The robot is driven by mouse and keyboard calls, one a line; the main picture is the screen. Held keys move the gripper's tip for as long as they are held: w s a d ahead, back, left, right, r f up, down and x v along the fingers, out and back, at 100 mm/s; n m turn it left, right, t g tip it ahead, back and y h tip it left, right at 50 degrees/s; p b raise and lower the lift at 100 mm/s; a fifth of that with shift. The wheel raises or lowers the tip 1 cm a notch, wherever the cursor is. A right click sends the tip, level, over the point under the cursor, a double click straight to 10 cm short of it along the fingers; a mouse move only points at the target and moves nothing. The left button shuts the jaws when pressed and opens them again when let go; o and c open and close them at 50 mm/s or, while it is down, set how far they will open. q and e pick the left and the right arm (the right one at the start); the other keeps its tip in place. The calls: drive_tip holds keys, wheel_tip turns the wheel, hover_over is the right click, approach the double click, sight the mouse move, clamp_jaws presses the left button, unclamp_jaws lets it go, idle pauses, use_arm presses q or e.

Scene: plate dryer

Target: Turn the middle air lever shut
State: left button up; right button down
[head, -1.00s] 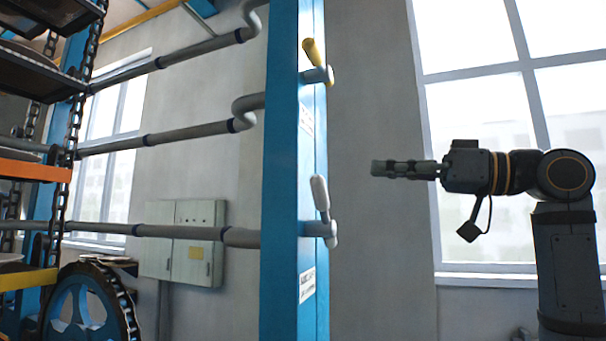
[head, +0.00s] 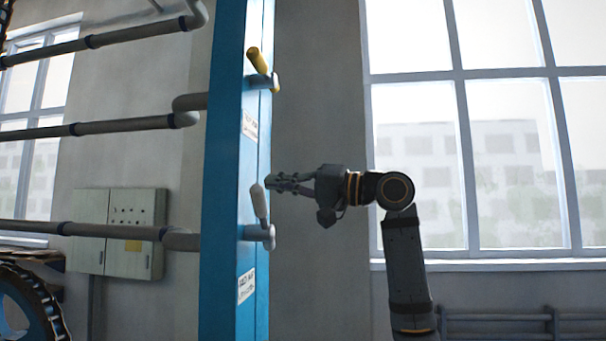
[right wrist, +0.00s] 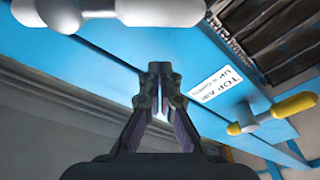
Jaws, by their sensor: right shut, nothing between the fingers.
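A pale grey lever (head: 260,204) sits on the right face of the blue post (head: 226,180), its handle pointing up and leaning slightly left. A yellow-handled lever (head: 259,62) sits higher on the post. My right gripper (head: 271,182) is shut and empty, its tips beside the pale lever's upper end in the head view; contact cannot be told. In the right wrist view the shut fingertips (right wrist: 160,85) point at the blue post, apart from the pale lever (right wrist: 160,10) and the yellow lever (right wrist: 280,112). My left gripper is not in view.
A white label (right wrist: 228,92) reading "TOP AIR" is beside the yellow lever. Another label (head: 246,286) is below the pale lever. Grey pipes (head: 110,230) run left from the post. A grey cabinet (head: 120,233) hangs on the wall.

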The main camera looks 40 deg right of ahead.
drive_tip(key=shift+s+a+f+b, duration=0.2)
drive_tip(key=shift+a+f+b, duration=0.05)
drive_tip(key=shift+a+f, duration=0.3)
drive_tip(key=shift+s+a+f+b, duration=0.2)
drive_tip(key=shift+a+f+b, duration=0.05)
drive_tip(key=shift+a+f, duration=0.25)
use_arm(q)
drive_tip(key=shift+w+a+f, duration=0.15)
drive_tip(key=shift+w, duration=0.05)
use_arm(e)
drive_tip(key=shift+s+a+f, duration=0.1)
drive_tip(key=shift+s+a, duration=0.1)
drive_tip(key=shift+s, duration=0.25)
drive_tip(key=shift+w, duration=0.1)
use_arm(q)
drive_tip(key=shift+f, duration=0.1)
use_arm(e)
drive_tip(key=shift+f, duration=0.1)
